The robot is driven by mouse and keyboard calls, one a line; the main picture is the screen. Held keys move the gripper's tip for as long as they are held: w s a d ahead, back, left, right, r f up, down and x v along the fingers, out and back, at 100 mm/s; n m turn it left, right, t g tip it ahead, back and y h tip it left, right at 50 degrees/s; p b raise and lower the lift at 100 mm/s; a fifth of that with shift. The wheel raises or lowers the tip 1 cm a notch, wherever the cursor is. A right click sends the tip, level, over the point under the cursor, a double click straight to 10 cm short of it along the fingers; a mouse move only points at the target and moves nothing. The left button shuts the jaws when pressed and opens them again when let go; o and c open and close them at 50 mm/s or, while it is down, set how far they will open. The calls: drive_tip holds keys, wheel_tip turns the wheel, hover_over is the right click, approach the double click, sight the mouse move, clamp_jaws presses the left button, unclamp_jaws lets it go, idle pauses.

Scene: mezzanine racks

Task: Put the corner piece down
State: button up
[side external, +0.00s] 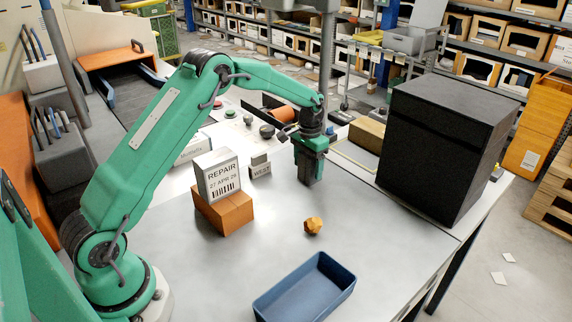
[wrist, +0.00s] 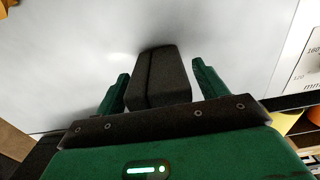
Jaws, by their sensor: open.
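A dark grey block, which I take to be the corner piece (wrist: 157,76), shows between my gripper's fingers (wrist: 161,90) in the wrist view. Two of its faces meet along an edge. The green fingers stand apart on either side of it, with a gap visible on the right. It appears to rest on the grey table top (wrist: 60,70), though its lower end is hidden. In the side view my gripper (side external: 311,178) points down close to the table, and the piece cannot be told apart from the dark fingers there.
An orange faceted lump (side external: 313,225) and a blue open tray (side external: 326,292) are in front of my gripper. A label box marked REPAIR (side external: 217,174) on an orange-brown block (side external: 228,212) stands left. A large black box (side external: 440,140) stands right. Bare table lies between them.

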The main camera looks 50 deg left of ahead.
wheel_tip(320, 180, up, 12)
drive_tip(key=shift+f, duration=0.25)
drive_tip(key=shift+r, duration=0.3)
idle(0.6)
drive_tip(key=shift+s+d+r, duration=0.15)
drive_tip(key=shift+s+r, duration=0.1)
drive_tip(key=shift+r, duration=0.25)
drive_tip(key=s+d+r+t, duration=0.1)
drive_tip(key=s+d+r, duration=0.2)
drive_tip(key=s+r, duration=0.4)
drive_tip(key=s+d+r+t, duration=0.25)
drive_tip(key=s+r, duration=0.25)
drive_tip(key=s, duration=0.4)
drive_tip(key=s+d+f+t, duration=0.1)
drive_tip(key=s+f, duration=0.1)
drive_tip(key=s, duration=0.7)
drive_tip(key=s+d+f+t, duration=0.1)
drive_tip(key=s+d, duration=0.1)
drive_tip(key=s, duration=0.7)
drive_tip(key=shift+f, duration=0.35)
